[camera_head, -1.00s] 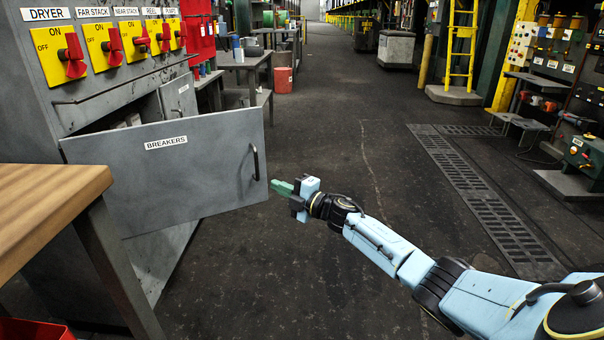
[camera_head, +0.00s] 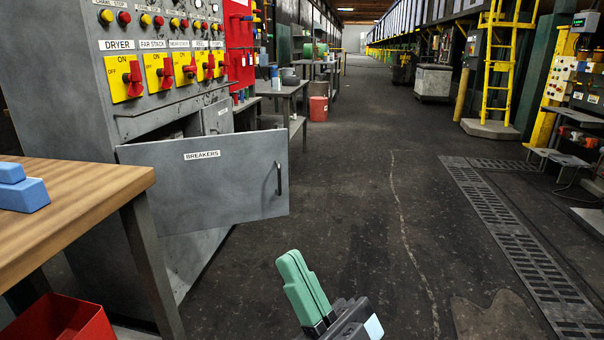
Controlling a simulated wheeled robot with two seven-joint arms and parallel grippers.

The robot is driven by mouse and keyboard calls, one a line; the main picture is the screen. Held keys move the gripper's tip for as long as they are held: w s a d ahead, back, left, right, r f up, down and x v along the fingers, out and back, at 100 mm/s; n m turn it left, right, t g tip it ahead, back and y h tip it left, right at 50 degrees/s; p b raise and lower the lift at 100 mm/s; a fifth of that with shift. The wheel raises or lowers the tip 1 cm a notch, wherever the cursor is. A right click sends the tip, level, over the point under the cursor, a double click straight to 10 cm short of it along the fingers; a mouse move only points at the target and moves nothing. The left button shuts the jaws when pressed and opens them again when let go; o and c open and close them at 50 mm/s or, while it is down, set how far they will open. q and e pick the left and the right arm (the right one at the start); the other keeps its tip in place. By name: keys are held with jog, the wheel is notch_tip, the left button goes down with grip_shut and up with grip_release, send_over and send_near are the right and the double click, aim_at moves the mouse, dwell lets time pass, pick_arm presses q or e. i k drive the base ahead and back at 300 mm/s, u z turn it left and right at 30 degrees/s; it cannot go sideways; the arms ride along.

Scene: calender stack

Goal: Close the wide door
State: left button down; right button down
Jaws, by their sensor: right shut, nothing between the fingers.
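The wide door (camera_head: 215,195) is a grey metal panel labelled BREAKERS. It stands swung open from the grey cabinet (camera_head: 60,80), with a dark vertical handle (camera_head: 279,178) near its right edge. My right gripper (camera_head: 300,282) is at the bottom middle with its green fingers shut and empty. It points up, below and to the right of the door, apart from it. My left gripper is not in view.
A wooden table (camera_head: 90,185) with blue blocks (camera_head: 22,190) stands at the left, a red bin (camera_head: 62,320) below it. A smaller grey door (camera_head: 217,118) stands behind the wide door.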

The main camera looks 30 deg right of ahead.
aim_at(203, 182)
jog(key=u, duration=0.05)
jog(key=k, duration=0.7)
jog(key=z, duration=1.05)
jog(key=i, duration=1.1)
jog(key=u, duration=0.7)
jog(key=i, duration=0.75)
jog(key=u, duration=0.65)
